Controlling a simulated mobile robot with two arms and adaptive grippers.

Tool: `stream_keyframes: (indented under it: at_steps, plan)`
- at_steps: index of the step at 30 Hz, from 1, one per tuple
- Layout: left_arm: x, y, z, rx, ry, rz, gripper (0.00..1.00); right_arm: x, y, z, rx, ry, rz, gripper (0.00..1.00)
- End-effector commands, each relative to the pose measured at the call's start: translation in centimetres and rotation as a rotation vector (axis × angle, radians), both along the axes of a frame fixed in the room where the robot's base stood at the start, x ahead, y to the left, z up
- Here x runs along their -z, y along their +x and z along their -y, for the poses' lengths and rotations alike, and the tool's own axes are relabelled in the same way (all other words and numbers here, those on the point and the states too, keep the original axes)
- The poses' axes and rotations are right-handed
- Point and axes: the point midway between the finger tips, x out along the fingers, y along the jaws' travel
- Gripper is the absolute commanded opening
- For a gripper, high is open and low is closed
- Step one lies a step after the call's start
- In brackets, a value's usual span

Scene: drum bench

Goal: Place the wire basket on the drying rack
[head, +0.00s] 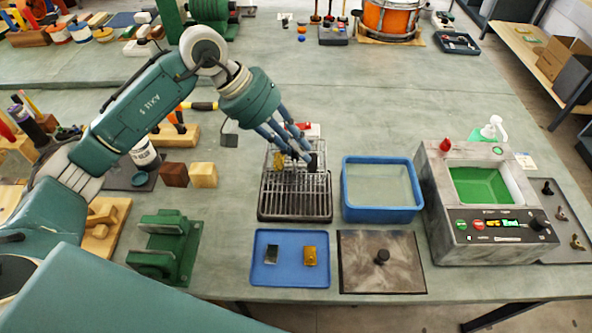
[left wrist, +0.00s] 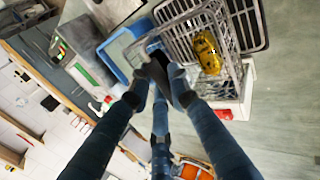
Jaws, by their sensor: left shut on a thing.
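The wire basket (head: 279,161) is a silver mesh basket, partly hidden behind my left gripper (head: 309,160) in the head view. In the left wrist view the basket (left wrist: 238,72) holds a yellow part (left wrist: 207,53). My left gripper's fingers (left wrist: 157,72) are shut on the basket at its edge. The drying rack (head: 295,200) is a dark-framed wire rack on the bench; it also shows in the left wrist view (left wrist: 262,22). The basket overlaps the rack's far end in the picture; I cannot tell whether they touch. My right gripper is not in view.
A blue basin (head: 380,215) stands right of the rack, with a cleaning machine (head: 490,240) holding green liquid beyond it. In front are a blue tray (head: 262,279) with two small parts and a knobbed metal lid (head: 357,265). Wooden blocks (head: 203,175) sit at left.

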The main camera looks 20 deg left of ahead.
Motion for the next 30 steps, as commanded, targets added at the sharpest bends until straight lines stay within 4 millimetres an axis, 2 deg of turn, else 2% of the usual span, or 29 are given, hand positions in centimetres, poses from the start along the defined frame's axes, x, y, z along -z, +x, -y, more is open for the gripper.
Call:
stream_keyframes:
  at_steps: [3,6,14,19,30]
  plan:
    - [2.6,-0.1,0.1,-0.001,-0.003,-0.006,0.0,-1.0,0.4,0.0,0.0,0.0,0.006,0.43]
    - [4.2,-0.1,0.1,0.0,-0.004,-0.003,0.0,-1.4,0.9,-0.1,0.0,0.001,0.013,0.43]
    - [6.2,0.0,0.1,0.0,-0.002,-0.001,0.0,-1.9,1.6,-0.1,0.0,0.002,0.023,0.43]
    - [8.6,0.0,0.1,-0.001,-0.003,-0.002,0.0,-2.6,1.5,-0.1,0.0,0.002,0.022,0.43]
    - [9.3,0.1,0.1,0.001,-0.001,0.003,0.0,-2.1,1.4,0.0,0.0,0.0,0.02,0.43]
